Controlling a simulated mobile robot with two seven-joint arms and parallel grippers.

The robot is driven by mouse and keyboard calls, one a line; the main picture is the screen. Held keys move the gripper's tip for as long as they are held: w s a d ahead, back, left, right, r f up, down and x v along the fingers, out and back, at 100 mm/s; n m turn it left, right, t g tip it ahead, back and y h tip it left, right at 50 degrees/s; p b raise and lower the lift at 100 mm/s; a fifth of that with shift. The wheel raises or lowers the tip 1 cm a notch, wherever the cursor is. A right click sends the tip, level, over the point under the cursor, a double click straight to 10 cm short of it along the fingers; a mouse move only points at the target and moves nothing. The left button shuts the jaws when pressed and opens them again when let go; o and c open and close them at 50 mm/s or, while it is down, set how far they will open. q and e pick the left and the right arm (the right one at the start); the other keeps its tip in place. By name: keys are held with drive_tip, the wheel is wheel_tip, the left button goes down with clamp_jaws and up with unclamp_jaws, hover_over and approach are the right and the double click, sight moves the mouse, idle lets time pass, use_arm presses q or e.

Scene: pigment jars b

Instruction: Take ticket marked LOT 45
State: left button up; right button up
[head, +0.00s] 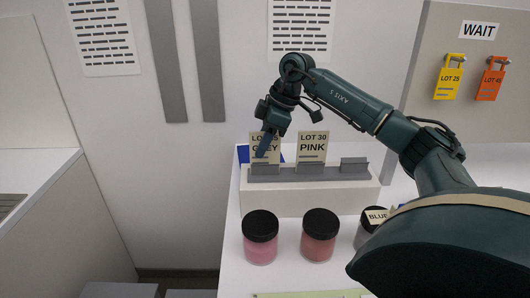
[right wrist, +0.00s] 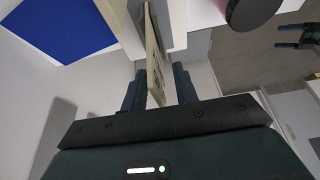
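A cream card (head: 266,148) with the word GREY partly covered stands in the left slot of a grey rack (head: 310,173). Its lot number ends in 5; the first digit is hidden by my right gripper (head: 268,142). In the right wrist view that gripper (right wrist: 160,88) is open, with the card (right wrist: 154,55) edge-on between its fingers and a gap on the right side. An orange tag (head: 490,84), which seems to read LOT 45, hangs on the WAIT board (head: 440,120). My left gripper (right wrist: 288,36) shows small at the right wrist view's right edge, its fingers apart.
A LOT 30 PINK card (head: 312,147) stands beside the grey card; the rack's right slot is empty. A yellow LOT 25 tag (head: 449,77) hangs on the board. Jars, pink (head: 260,238), darker pink (head: 319,236) and one partly hidden (head: 361,234), stand in front. A blue panel (head: 243,154) is behind.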

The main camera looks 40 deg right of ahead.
drive_tip(key=shift+f, duration=0.15)
clamp_jaws()
drive_tip(key=shift+r, duration=0.2)
idle(0.3)
